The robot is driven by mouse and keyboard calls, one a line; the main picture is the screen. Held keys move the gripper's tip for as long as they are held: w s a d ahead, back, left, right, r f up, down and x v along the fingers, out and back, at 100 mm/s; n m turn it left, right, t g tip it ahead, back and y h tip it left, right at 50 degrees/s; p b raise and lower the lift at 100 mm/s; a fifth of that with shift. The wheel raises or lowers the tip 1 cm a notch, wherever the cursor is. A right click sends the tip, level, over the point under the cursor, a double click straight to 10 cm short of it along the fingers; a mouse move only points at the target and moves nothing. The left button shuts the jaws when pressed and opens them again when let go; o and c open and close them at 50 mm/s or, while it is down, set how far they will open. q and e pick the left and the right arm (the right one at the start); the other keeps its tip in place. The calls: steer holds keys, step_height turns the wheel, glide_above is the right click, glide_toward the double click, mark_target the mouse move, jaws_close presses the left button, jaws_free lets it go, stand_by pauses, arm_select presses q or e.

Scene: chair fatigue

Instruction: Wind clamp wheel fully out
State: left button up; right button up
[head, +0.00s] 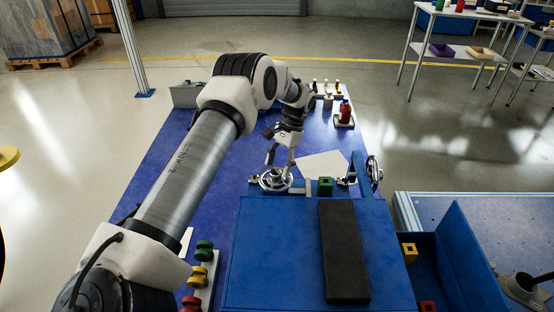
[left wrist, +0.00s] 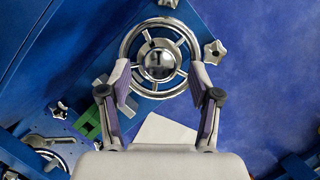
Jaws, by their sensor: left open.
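A chrome spoked handwheel (head: 275,180) sits at the far left edge of the blue fixture. My left gripper (head: 283,159) is open just above and behind this wheel. In the left wrist view its two fingertips (left wrist: 163,78) stand at the left and right of the wheel's near part. I cannot tell whether they touch the rim. A second chrome wheel (head: 373,170) stands at the fixture's right corner. My right gripper is not in view.
A dark pad (head: 343,250) lies on the blue fixture top. A green block (head: 325,186) sits between the two wheels. Coloured knobs (head: 201,276) stand at the front left. A blue bin (head: 463,262) is at the right.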

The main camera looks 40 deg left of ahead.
arm_select(q)
steer(key=v, duration=1)
steer(key=shift+r, duration=0.15)
